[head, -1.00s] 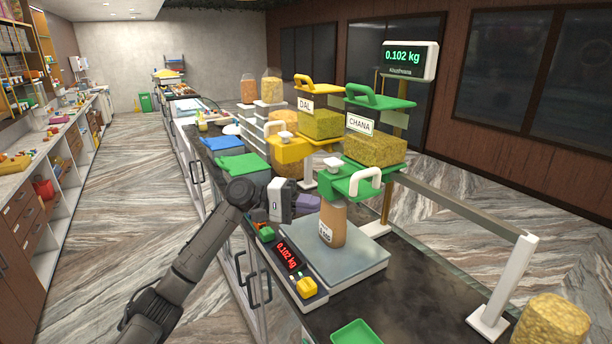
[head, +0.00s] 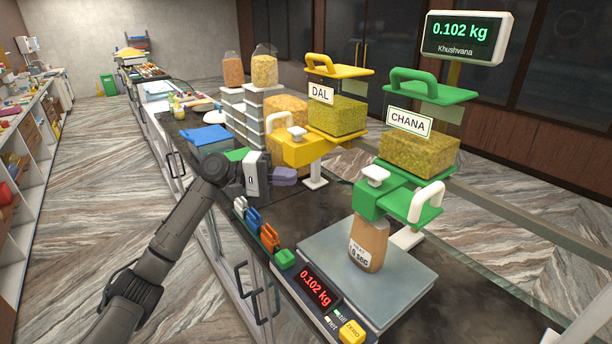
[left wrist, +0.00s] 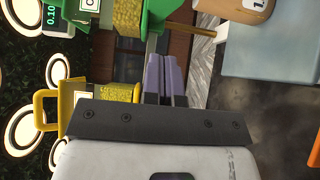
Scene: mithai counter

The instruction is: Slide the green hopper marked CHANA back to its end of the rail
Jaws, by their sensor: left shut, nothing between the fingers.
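The green hopper marked CHANA (head: 421,95) hangs on the rail (head: 530,218), full of yellow-green grains. Its green base, with a white knob and a white handle, sits above a labelled pouch (head: 368,244) on the scale (head: 405,292). Part of the hopper shows at the top of the left wrist view (left wrist: 160,14). My left gripper (head: 286,176) is shut and empty, in front of the yellow DAL hopper and left of the green hopper, apart from both. Its purple fingers show side by side in the left wrist view (left wrist: 165,78). My right gripper is not in view.
The yellow DAL hopper (head: 303,152) stands left of the green one on the rail. A weight display (head: 466,42) reads 0.102 kg above. Several coloured clips (head: 262,232) and the scale's red readout (head: 315,290) lie along the counter's near edge. A blue-lidded tub (head: 205,136) stands farther back.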

